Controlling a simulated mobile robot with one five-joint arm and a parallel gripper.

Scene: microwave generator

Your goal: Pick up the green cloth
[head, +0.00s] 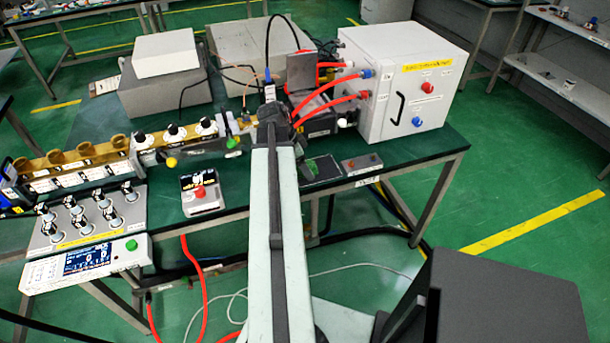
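A small green patch (312,167), which may be the green cloth, lies on the dark green bench top just right of my arm. It sits by a dark flat square, and its shape is too small to make out well. My arm reaches up the middle of the view over the bench. My gripper is around the dark far end of the arm (274,122), above and left of the green patch and apart from it in the picture. The fingers cannot be made out, nor whether they hold anything.
A white cabinet (402,85) with red hoses stands on the bench at right. A small grey box (362,164) lies right of the green patch. A box with a red button (201,194) and a knob panel (88,222) are at left. Open green floor lies at right.

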